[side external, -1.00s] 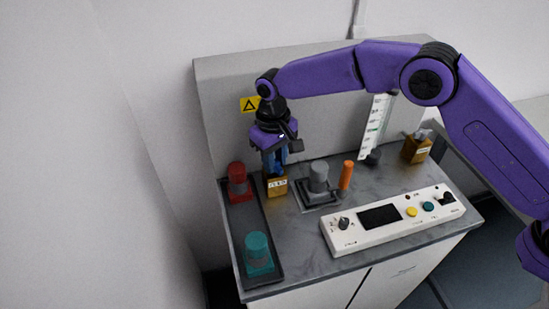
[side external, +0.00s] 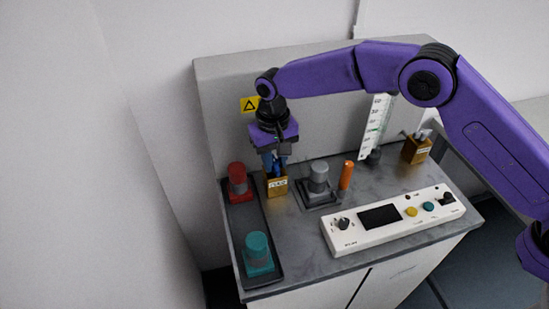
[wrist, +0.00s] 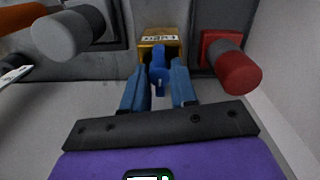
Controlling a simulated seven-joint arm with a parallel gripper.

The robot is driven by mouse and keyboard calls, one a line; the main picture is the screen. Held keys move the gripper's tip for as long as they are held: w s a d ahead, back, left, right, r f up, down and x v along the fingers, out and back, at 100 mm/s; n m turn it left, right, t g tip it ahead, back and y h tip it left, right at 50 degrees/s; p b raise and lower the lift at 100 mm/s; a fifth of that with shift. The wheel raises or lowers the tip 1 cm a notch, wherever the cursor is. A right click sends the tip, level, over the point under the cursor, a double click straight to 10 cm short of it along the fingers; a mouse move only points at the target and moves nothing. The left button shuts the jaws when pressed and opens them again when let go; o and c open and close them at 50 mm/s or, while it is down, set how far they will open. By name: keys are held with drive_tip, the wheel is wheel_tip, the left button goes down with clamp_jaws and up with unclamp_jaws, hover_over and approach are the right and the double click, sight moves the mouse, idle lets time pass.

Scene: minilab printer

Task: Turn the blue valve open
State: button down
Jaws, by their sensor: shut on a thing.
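The blue valve handle (wrist: 158,66) stands on a brass block (wrist: 160,37) with a white label, seen in the wrist view. The same labelled block (side external: 277,188) is at the back left of the counter in the side view, where the handle is mostly hidden by the fingers. My gripper (side external: 274,161) points down over the block. Its two blue fingers are on either side of the handle and shut on it. The exact contact is hard to see.
A red knob (side external: 238,182) and a teal knob (side external: 258,250) stand on a dark tray to the left. A grey knob (side external: 318,178), an orange post (side external: 346,175) and a white control panel (side external: 390,222) are to the right. A second brass valve block (side external: 416,150) stands far right.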

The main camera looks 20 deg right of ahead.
sight(275, 164)
drive_tip(key=c, duration=0.9)
unclamp_jaws()
drive_tip(key=shift+a+r, duration=0.2)
drive_tip(key=shift+r, duration=8.55)
drive_tip(key=shift+s, duration=0.1)
drive_tip(key=s+d+f+n, duration=0.1)
drive_tip(key=s+d+n, duration=0.2)
drive_tip(key=s+d, duration=0.8)
drive_tip(key=s+d+f+n, duration=0.2)
drive_tip(key=s+d+n, duration=0.2)
drive_tip(key=s+d, duration=0.7)
drive_tip(key=s+d+f+n, duration=0.2)
drive_tip(key=s+d+n, duration=0.2)
drive_tip(key=s+d, duration=0.8)
drive_tip(key=shift+s+f+y, duration=0.2)
drive_tip(key=shift+s+y, duration=0.05)
drive_tip(key=shift+y, duration=0.15)
